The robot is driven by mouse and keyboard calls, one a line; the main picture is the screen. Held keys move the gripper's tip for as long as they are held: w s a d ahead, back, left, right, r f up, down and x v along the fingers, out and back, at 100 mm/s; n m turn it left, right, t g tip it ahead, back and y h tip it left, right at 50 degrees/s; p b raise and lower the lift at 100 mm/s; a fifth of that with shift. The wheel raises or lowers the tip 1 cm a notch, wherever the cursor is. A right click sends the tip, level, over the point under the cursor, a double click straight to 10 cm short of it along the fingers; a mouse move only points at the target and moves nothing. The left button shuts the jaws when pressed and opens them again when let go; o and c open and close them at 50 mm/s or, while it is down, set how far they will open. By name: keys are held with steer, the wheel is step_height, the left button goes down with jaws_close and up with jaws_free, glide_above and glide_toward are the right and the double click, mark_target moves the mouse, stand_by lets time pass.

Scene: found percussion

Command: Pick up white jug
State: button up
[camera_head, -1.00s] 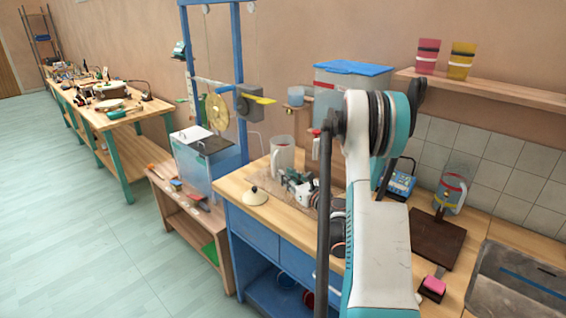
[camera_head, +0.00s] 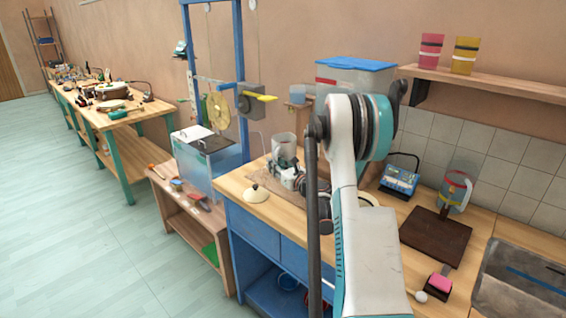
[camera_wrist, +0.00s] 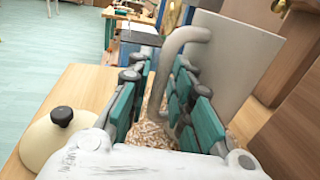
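The white jug (camera_head: 284,146) stands upright near the back left of the wooden counter. My gripper (camera_head: 288,176) is low against its near side and hides its lower part. In the wrist view, the jug's pale body (camera_wrist: 245,62) is at the right, partly behind a finger. Its curved handle (camera_wrist: 190,36) runs down between the teal-padded fingers of my gripper (camera_wrist: 163,72). The fingers are apart, with gaps beside the handle. Whether a pad touches it is hard to tell.
A cream lid with a dark knob (camera_head: 257,192) lies left of my gripper and also shows in the wrist view (camera_wrist: 48,138). A blue-framed stand (camera_head: 242,80) rises behind left. A blue device (camera_head: 400,178), a dark board (camera_head: 436,235) and another jug (camera_head: 456,190) are to the right.

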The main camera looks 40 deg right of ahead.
jaws_close()
steer(key=shift+r, duration=0.2)
